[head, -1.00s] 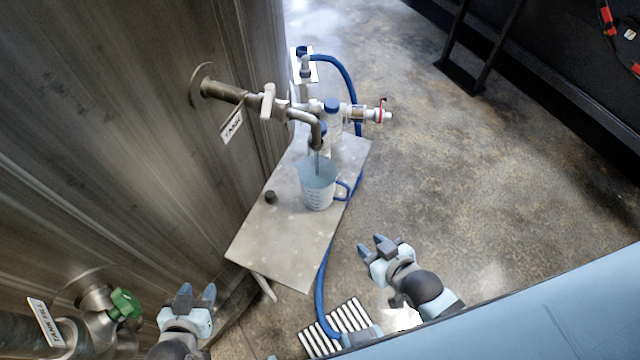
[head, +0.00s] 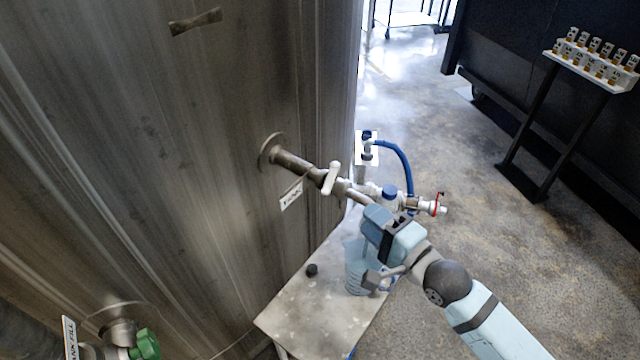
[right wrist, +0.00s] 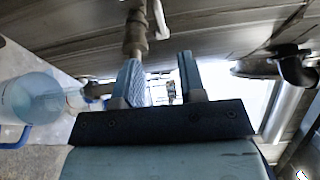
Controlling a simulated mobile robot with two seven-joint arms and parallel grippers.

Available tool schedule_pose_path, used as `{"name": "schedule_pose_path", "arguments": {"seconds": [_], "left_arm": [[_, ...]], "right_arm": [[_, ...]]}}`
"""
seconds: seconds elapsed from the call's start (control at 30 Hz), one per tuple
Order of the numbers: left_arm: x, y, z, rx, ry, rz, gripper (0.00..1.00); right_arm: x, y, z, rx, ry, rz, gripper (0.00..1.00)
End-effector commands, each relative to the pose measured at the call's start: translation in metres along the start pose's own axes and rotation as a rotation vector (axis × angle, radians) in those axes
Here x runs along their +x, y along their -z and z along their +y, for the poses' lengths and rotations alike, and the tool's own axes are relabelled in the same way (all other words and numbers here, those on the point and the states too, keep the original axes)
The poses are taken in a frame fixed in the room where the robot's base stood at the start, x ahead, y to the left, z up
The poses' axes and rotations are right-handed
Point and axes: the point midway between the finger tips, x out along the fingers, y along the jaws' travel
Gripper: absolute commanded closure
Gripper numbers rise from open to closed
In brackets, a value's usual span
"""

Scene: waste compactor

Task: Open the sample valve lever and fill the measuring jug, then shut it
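The sample valve lever (head: 331,178) is a pale handle on the pipe from the tank wall, set across the pipe. It shows at the top of the right wrist view (right wrist: 160,18). The measuring jug (head: 356,270), translucent with a blue handle, stands upright on the metal shelf (head: 305,318) below the spout. Its contents look bluish, but the level is unclear. My right gripper (head: 372,224) is in front of the spout and above the jug, short of the lever. Its fingers are apart and empty in the wrist view (right wrist: 160,82). It hides the spout's end. My left gripper is out of view.
A green valve handle (head: 146,344) is at lower left.

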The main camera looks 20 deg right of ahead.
Motion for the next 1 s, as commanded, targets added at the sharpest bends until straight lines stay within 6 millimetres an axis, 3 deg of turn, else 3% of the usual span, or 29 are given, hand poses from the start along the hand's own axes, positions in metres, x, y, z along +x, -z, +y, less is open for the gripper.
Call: {"name": "schedule_pose_path", "arguments": {"seconds": [0.53,0.73,1.0], "left_arm": [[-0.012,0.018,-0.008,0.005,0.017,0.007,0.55],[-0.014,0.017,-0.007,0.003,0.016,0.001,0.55],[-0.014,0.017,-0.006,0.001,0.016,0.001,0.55]], "right_arm": [[0.107,0.0,-0.002,-0.004,0.0,0.0,0.63],[0.125,0.0,0.0,-0.004,-0.001,0.0,0.63],[0.128,0.0,0.001,-0.004,-0.001,0.0,0.63]]}}
